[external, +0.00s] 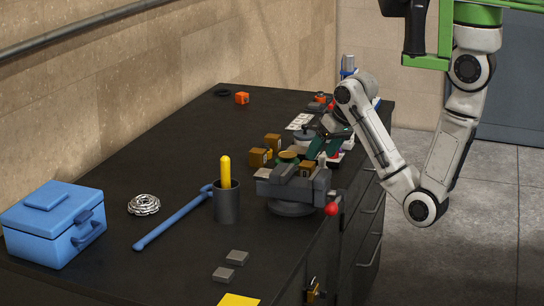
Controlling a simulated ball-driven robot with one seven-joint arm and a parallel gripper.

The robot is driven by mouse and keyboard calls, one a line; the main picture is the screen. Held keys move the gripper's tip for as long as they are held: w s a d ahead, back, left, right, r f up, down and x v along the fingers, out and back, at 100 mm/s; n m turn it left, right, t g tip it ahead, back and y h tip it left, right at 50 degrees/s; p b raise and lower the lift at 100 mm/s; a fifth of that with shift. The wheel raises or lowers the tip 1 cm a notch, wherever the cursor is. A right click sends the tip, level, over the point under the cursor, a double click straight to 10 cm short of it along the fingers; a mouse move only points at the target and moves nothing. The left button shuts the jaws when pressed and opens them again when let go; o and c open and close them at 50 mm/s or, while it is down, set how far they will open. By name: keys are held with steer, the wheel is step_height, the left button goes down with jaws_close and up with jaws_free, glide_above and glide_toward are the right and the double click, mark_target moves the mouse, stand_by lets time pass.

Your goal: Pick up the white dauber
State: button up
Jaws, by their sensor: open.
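I cannot pick out the white dauber with certainty. Small white patches show among the clutter at the back right of the bench, partly hidden by my arm. My gripper (322,143) is small and dark at the end of the white arm, low over this cluttered area. It looks open, and I see nothing held in it. Its exact distance from the things under it cannot be told.
A grey vise (293,188) with a red-ended handle stands at the bench's right edge. Brass padlocks (258,157) sit close by. A dark cup (227,205) holds a yellow-handled tool. A blue box (55,225) stands front left. The back-left bench top is mostly clear.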

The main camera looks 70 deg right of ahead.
steer(key=w+y, duration=0.1)
steer(key=w, duration=0.4)
steer(key=w+m+y+b, duration=0.1)
steer(key=w, duration=0.4)
steer(key=shift+w+r, duration=0.1)
steer(key=shift+r, duration=0.1)
steer(key=w+d+m+g+b, duration=0.1)
steer(key=w+d+b, duration=0.1)
steer(key=w+d, duration=0.15)
steer(key=m+g+b, duration=0.2)
steer(key=m+g, duration=0.3)
steer(key=m, duration=0.3)
glide_toward(322, 166)
step_height(322, 166, down, 9)
steer(key=shift+d+r+p, duration=0.1)
steer(key=shift+r+p, duration=0.1)
steer(key=shift+p, duration=0.7)
steer(key=shift+c, duration=0.3)
steer(key=c, duration=1.1)
